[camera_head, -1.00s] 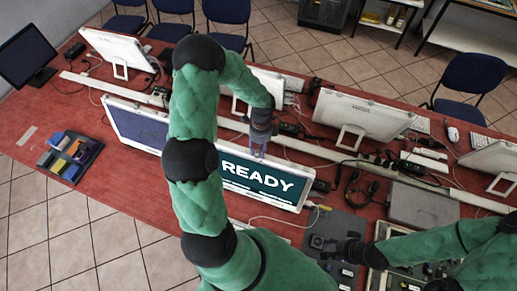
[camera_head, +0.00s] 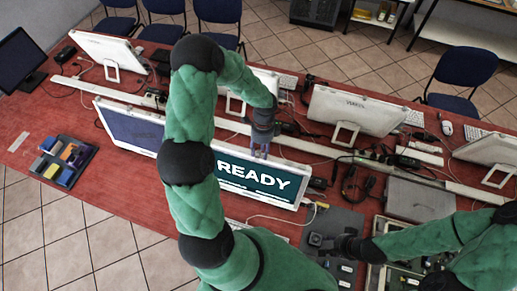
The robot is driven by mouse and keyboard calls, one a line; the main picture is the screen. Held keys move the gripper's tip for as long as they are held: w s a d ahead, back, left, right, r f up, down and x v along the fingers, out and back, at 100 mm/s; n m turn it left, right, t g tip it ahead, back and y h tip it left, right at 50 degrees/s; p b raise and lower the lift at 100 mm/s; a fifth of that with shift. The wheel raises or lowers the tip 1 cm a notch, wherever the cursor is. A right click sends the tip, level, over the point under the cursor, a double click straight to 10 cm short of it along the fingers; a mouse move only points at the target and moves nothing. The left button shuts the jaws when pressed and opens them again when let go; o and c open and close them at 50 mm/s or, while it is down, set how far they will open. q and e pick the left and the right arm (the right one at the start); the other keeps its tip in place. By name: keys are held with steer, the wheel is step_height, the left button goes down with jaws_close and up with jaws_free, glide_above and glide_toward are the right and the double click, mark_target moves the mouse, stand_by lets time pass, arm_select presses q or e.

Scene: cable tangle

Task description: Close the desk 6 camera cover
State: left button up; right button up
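A monitor with a teal READY screen (camera_head: 262,182) stands on the red desk in the middle of the head view. My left gripper (camera_head: 260,148) points down at the top edge of this monitor, and its fingertips overlap the upper part of the screen. I cannot make out a camera cover there; it is too small or hidden by the gripper. Whether the fingers are open or shut is unclear. My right gripper (camera_head: 322,241) is low at the right, over a dark grey mat (camera_head: 345,222), beside or around a small dark block. Its fingers are too dark to read.
A second monitor (camera_head: 130,127) adjoins on the left, partly behind my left arm. White-backed monitors (camera_head: 355,110) line the far side, with cables (camera_head: 350,183) tangled between. A tray of coloured blocks (camera_head: 66,160) lies at left. A grey closed case (camera_head: 420,199) lies at right.

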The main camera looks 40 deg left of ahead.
arm_select(q)
steer(key=shift+d, duration=0.1)
steer(key=shift+a+r, duration=0.2)
steer(key=shift+w+r, duration=0.15)
steer(key=shift+r, duration=0.15)
steer(key=v, duration=1.1)
steer(key=shift+d, duration=0.2)
